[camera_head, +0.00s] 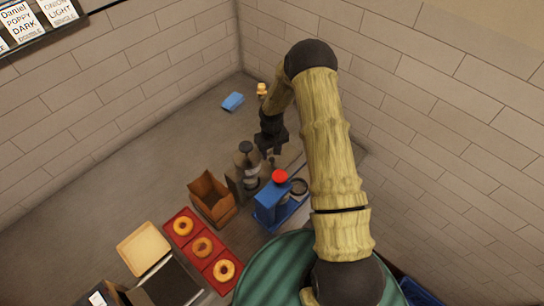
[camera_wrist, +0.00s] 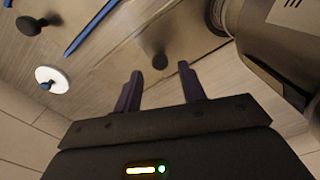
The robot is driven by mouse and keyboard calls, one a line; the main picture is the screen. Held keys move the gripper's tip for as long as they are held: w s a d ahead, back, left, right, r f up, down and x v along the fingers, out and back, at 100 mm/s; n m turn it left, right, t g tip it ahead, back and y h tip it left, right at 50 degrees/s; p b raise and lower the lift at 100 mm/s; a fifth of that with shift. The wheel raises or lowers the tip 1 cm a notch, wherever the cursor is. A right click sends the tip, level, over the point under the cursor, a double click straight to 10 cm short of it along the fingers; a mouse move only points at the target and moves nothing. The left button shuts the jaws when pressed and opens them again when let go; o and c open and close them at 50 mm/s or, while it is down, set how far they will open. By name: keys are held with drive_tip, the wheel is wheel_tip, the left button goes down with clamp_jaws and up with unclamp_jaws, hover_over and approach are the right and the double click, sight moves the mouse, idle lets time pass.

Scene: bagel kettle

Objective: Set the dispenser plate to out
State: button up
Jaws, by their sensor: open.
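My gripper (camera_head: 269,151) hangs beside the grey dispenser (camera_head: 247,168) with a dark top. In the wrist view my gripper (camera_wrist: 161,70) is open, with nothing between its two dark fingers. A small dark knob (camera_wrist: 160,61) shows between and just beyond the fingertips, apart from them as far as I can tell. It stands on a brown flat panel (camera_wrist: 130,45), which looks like the dispenser plate, though I cannot be sure. The grey dispenser body (camera_wrist: 275,40) fills the upper right of the wrist view. How far the plate is drawn out is hard to tell.
A blue device with a red knob (camera_head: 279,176) stands close right of the dispenser. A brown open box (camera_head: 210,200) and a red tray (camera_head: 213,248) with bagels lie to the left. A blue block (camera_head: 232,102) lies at the back. Brick walls (camera_head: 440,130) bound the counter.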

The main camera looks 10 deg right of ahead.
sight(272, 159)
drive_tip(key=shift+f+p, duration=0.75)
drive_tip(key=shift+f, duration=1.55)
drive_tip(key=shift+c, duration=0.4)
clamp_jaws()
